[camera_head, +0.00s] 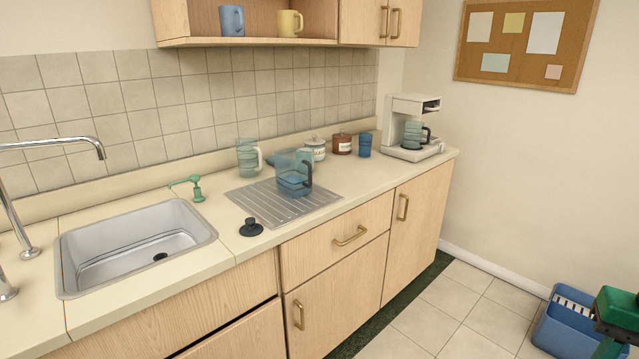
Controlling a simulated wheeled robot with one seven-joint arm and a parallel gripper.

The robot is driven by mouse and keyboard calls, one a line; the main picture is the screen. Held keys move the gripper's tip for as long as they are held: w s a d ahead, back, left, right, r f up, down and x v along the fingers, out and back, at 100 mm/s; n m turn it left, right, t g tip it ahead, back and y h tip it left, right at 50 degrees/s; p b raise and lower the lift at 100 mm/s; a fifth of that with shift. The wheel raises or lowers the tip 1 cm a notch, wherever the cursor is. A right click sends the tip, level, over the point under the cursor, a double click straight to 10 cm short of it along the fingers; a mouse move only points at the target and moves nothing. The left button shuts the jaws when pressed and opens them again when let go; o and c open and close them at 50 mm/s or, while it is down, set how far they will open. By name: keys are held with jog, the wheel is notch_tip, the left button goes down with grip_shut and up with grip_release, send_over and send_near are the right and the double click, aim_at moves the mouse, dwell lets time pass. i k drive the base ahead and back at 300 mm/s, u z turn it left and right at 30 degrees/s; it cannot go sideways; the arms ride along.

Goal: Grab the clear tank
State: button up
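A clear, bluish tank (290,180) with a dark handle on its right side stands on the ribbed metal drainboard (259,204), right of the sink. It seems to hold some blue liquid or have a bluer lower part; I cannot tell which. A clear jug (247,160) with a pale handle stands just behind it to the left. A small dark round knobbed piece (251,228) lies on the counter in front of the drainboard. No gripper fingers can be made out, and nothing touches the tank.
The sink (138,246) and green soap pump (196,189) are left of the drainboard. Behind the tank stand a white jar (316,149), brown jar (342,144) and blue cup (365,145). A coffee maker (405,108) is at the right end. A blue crate (562,322) stands on the floor.

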aim_at(293, 166)
jog(key=u, duration=0.1)
jog(key=i, duration=1)
jog(key=z, duration=0.25)
